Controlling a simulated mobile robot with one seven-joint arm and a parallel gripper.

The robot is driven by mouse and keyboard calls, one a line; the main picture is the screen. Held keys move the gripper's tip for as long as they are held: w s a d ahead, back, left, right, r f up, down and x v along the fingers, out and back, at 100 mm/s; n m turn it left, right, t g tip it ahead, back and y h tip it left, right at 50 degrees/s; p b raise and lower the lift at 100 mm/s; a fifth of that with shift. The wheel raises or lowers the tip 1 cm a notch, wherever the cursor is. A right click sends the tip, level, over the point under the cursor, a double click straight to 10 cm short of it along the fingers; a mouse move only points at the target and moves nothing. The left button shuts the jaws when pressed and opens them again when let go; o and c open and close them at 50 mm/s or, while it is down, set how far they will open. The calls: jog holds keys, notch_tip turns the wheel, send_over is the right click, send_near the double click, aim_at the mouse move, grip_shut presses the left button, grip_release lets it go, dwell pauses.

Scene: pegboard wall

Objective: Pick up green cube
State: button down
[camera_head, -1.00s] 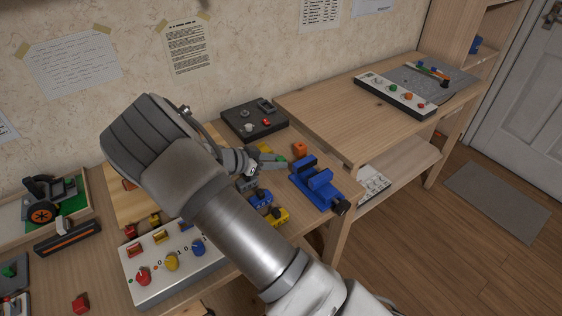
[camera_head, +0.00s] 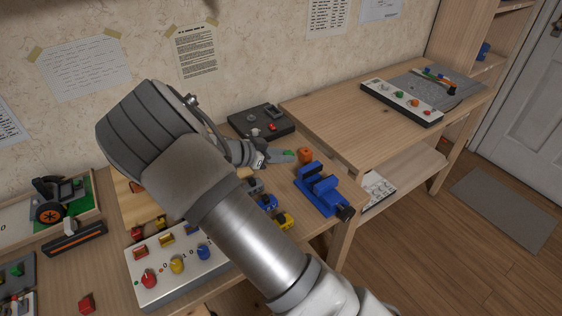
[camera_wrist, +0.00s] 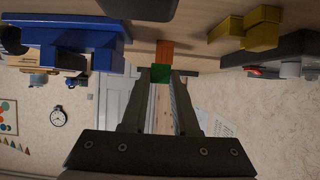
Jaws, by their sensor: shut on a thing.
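The green cube (camera_wrist: 159,73) is between the fingertips of my gripper (camera_wrist: 160,76) in the wrist view. My gripper is shut on it. In the head view a little green (camera_head: 289,153) shows at the tips of my gripper (camera_head: 284,156), just left of an orange block (camera_head: 305,156). My forearm and wrist hide part of the bench in the head view. I cannot tell how far the cube is above the bench top.
A blue vise (camera_head: 322,190) stands at the bench's right edge. A dark box with knobs (camera_head: 262,121) is behind my gripper. A white button panel (camera_head: 172,264) and small blue and yellow blocks (camera_head: 284,222) are in front. A second table (camera_head: 345,105) stands to the right.

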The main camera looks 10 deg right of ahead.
jog(key=s+d+r, duration=0.6)
jog(key=s, duration=0.2)
jog(key=shift+s+d+p, duration=0.3)
jog(key=shift+s, duration=0.05)
jog(key=shift+s+r, duration=0.1)
